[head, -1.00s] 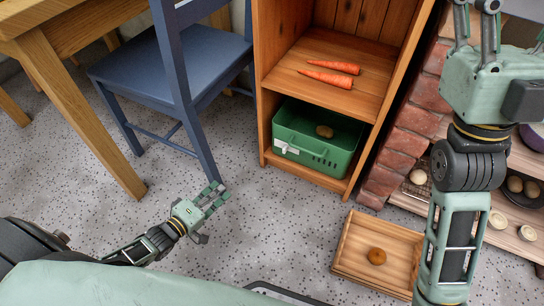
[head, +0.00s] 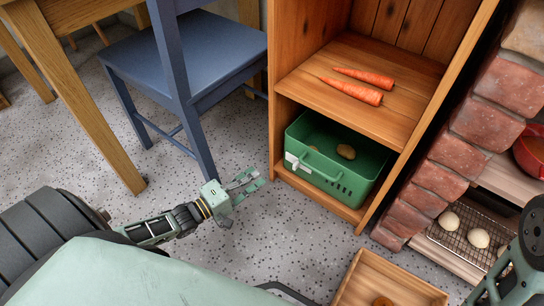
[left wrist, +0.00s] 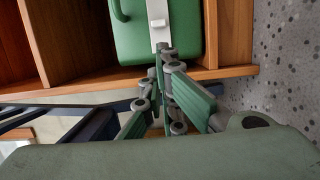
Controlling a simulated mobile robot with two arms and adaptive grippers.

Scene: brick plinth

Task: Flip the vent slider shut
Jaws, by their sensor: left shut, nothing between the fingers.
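A green crate (head: 368,192) sits on the bottom shelf of a wooden cabinet. A small white vent slider (head: 296,161) is on its front, near the left end. In the left wrist view the crate (left wrist: 190,35) is at the top, with the white slider plate (left wrist: 158,36) and its raised tab standing upright in the picture. My left gripper (head: 256,179) is shut and empty, low in front of the cabinet and left of the slider. In the wrist view the fingertips (left wrist: 166,50) overlap the plate's lower end; I cannot tell whether they touch it. My right gripper is out of view.
Potatoes (head: 346,152) lie in the crate, carrots (head: 358,88) on the shelf above. A blue chair (head: 190,55) stands left of the cabinet, a brick plinth (head: 455,155) right. A wooden tray (head: 365,280) is on the floor. Speckled floor (head: 275,235) is clear around my left gripper.

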